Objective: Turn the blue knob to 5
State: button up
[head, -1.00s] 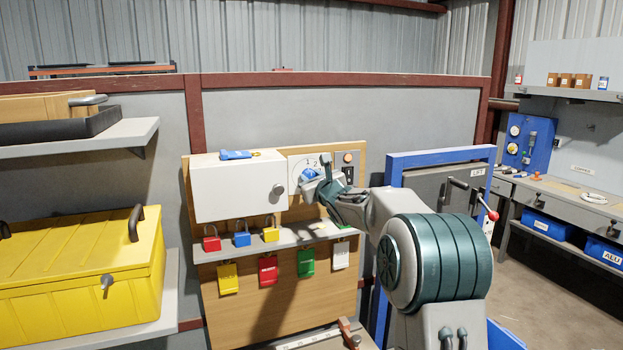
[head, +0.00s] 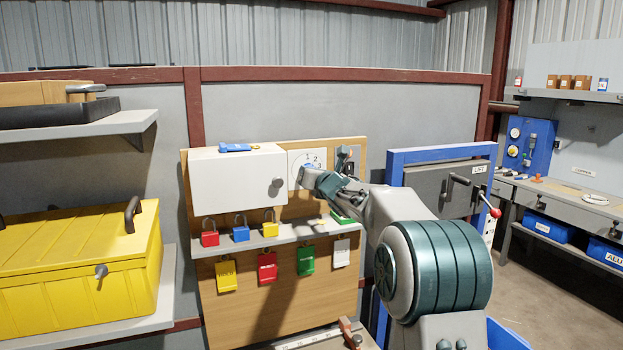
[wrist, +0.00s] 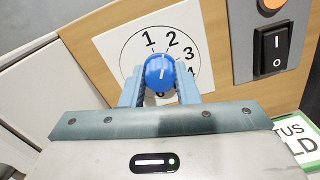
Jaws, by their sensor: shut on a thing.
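The blue knob (wrist: 160,72) sits at the middle of a white dial plate (wrist: 125,48) with black numbers. My gripper (wrist: 160,90) is shut on the knob, with one finger on each side of it. The white mark on the knob points up and slightly right, roughly between 1 and 2. The numbers 1, 2, 3 and 4 show; the lower part of the dial, where 5 lies, is mostly hidden by my gripper. In the head view my gripper (head: 308,178) is at the dial plate (head: 296,160) and hides most of the knob.
A black rocker switch (wrist: 270,52) and an orange button (wrist: 271,4) are right of the dial. A white cabinet (head: 235,190) stands close on the left. A shelf with padlocks (head: 285,236) is below. A blue-framed lift panel (head: 440,155) is at the right.

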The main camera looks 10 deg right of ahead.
jog(key=m+p, duration=0.3)
jog(key=m, duration=2.2)
jog(key=shift+f+m, duration=0.15)
jog(key=shift+m, duration=0.15)
dwell(0.4)
jog(key=o, duration=1)
jog(key=shift+s, duration=0.1)
jog(key=s+d+b, duration=0.1)
jog(key=s, duration=0.3)
jog(key=s+d+b, duration=0.1)
jog(key=s, duration=0.4)
jog(key=s+b, duration=0.1)
jog(key=s, duration=0.3)
jog(key=shift+s+d, duration=0.25)
jog(key=shift+d, duration=0.15)
